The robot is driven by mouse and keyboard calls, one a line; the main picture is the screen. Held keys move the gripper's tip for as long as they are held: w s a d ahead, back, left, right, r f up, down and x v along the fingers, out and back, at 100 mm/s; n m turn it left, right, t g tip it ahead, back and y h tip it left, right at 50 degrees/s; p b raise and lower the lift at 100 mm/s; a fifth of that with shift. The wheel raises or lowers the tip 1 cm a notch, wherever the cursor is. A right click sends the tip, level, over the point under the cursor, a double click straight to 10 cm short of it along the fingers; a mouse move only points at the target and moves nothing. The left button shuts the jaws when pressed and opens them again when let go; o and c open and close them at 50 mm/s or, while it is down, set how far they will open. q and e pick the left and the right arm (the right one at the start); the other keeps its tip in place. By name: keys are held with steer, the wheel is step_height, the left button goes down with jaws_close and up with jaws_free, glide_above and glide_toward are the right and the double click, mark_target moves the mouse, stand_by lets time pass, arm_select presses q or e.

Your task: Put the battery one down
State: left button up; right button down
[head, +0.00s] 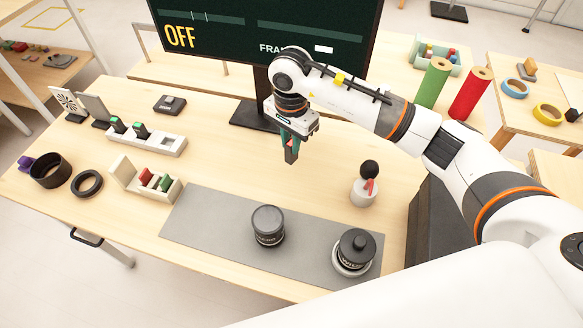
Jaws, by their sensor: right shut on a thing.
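My right gripper (289,142) hangs over the middle of the wooden table, pointing down. It is shut on a small dark battery with green on it (292,154); the fingers hide part of it, and it is held above the table. A white charger (166,143) on the left of the table holds two black batteries with green tops, one (119,125) at its left end and one (141,131) beside it. The charger's right part looks empty. My left gripper is not in view.
A grey mat (200,213) at the front bears two dark lenses (268,226) (356,248). A blower (363,190) stands right of centre. A white rack (130,175) with red and green cards is at left. A monitor (285,30) stands behind. The table's middle is clear.

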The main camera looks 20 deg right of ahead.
mark_target(292, 160)
step_height(292, 160, down, 4)
steer(key=shift+d+r+p, duration=0.1)
steer(key=shift+r+p, duration=0.15)
steer(key=shift+p, duration=0.05)
step_height(292, 160, down, 4)
steer(key=shift+r+p, duration=0.15)
steer(key=shift+p, duration=0.25)
steer(key=shift+f, duration=0.25)
steer(key=c, duration=1.3)
jaws_free()
steer(key=shift+r, duration=0.1)
